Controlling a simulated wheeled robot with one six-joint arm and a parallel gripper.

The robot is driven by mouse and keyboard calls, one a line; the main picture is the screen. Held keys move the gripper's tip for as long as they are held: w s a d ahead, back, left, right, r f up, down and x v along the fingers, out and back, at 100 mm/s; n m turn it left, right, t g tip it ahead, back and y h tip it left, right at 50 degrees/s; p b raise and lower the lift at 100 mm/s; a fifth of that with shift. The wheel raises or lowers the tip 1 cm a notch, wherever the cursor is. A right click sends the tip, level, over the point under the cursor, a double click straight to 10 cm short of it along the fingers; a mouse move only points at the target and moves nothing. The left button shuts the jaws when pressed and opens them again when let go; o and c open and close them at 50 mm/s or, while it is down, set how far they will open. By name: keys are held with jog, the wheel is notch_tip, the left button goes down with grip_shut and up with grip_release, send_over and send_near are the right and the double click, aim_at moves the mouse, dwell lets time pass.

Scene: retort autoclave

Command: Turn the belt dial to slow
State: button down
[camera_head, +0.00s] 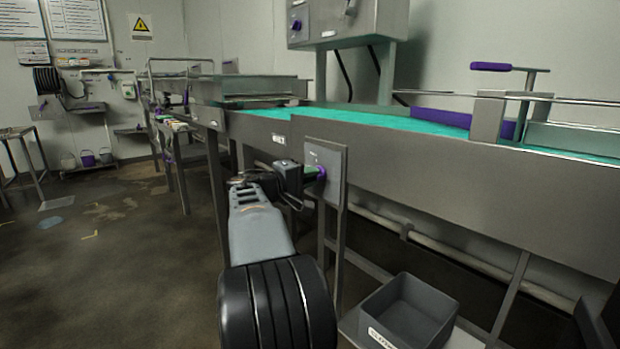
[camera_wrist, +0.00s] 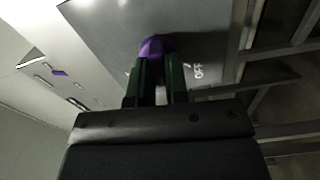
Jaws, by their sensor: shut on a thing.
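The belt dial (camera_head: 321,174) is a small purple knob on a grey control plate (camera_head: 334,158) fixed to the side of the conveyor. My gripper (camera_head: 312,173) reaches the plate from the left and is shut on the dial. In the wrist view the purple dial (camera_wrist: 152,47) shows between the two dark green fingers (camera_wrist: 157,80). The word OFF is printed on the plate beside the right finger. Other markings are hidden or too small to read, and the dial's pointer cannot be made out.
The conveyor with its green belt (camera_head: 390,123) runs along the right. A grey bin (camera_head: 408,312) stands low beneath it at the front. A steel frame and pipe (camera_head: 440,247) run under the conveyor. Open floor (camera_head: 120,260) lies to the left.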

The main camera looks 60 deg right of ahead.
jog(key=c, duration=1.1)
grip_release()
jog(key=p+v, duration=0.3)
jog(key=v, duration=1.1)
jog(key=shift+d, duration=0.1)
jog(key=s+a+r+n+t+y+p, duration=0.1)
jog(key=s+a+r+t+y+p, duration=0.1)
jog(key=a+p, duration=0.8)
jog(key=s+a+r+n+t+y+p, duration=0.1)
jog(key=a+r+t+y+p, duration=0.3)
jog(key=a+y+p, duration=0.5)
jog(key=s+a+r+n+t+y+p, duration=0.2)
jog(key=a+r+y+p, duration=0.4)
jog(key=a+p, duration=0.4)
jog(key=shift+s+a+n+t+p, duration=0.4)
jog(key=shift+t+p, duration=0.2)
jog(key=shift+p, duration=2.35)
